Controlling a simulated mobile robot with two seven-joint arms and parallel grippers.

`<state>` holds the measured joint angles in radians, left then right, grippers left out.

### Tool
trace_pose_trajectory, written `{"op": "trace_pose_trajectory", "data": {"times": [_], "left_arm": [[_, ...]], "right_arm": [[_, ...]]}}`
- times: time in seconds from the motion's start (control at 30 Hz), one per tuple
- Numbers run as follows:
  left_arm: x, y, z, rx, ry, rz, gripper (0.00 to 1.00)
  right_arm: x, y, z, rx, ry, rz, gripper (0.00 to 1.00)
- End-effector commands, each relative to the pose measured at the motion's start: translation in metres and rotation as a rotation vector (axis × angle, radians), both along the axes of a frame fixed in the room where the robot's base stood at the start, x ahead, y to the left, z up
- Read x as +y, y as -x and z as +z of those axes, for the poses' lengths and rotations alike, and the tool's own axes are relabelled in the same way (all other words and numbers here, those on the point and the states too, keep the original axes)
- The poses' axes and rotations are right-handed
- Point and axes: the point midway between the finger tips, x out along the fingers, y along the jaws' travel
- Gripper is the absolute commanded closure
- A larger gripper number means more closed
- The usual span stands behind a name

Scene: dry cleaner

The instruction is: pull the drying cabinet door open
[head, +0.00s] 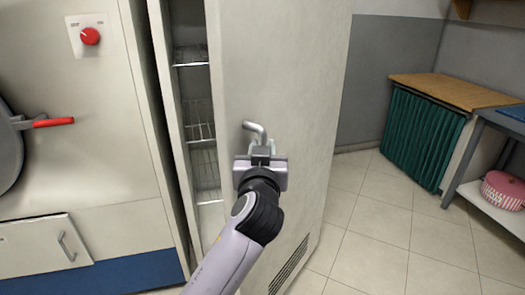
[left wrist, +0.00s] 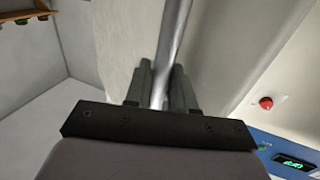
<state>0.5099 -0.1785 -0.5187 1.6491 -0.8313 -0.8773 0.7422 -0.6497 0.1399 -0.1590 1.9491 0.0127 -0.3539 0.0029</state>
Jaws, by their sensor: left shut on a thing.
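The drying cabinet door (head: 285,75) is a tall light-grey panel, standing ajar. Through the gap at its left, the cabinet's wire shelves (head: 200,120) show. A bent metal handle (head: 254,128) sticks out from the door. My left gripper (head: 262,152) is at the handle and shut on it. In the left wrist view the handle (left wrist: 172,50) runs as a metal bar between the two fingers of my left gripper (left wrist: 160,85). My right gripper is not in view.
A machine with a red knob (head: 90,36) and a red-handled round door (head: 50,122) stands at the left. At the right are a wooden-topped counter with a green curtain (head: 422,138) and a table with a pink basket (head: 503,190). Tiled floor (head: 375,235) between is clear.

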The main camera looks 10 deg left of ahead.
Motion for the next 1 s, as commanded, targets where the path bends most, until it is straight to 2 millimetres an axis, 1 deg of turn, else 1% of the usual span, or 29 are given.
{"op": "trace_pose_trajectory", "data": {"times": [0.6,0.63,0.67,1.0], "left_arm": [[-0.0007,-0.0003,0.0002,-0.001,0.001,-0.002,1.00],[-0.0007,-0.0003,0.0002,-0.001,0.001,-0.001,0.70],[-0.0007,-0.0003,0.0002,-0.001,0.001,-0.001,0.60],[-0.0002,-0.0004,0.0003,0.000,0.000,0.000,0.59]], "right_arm": [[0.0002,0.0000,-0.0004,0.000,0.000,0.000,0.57],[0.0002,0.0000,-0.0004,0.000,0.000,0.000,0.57],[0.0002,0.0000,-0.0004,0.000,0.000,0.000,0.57],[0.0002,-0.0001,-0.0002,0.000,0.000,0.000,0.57]]}}
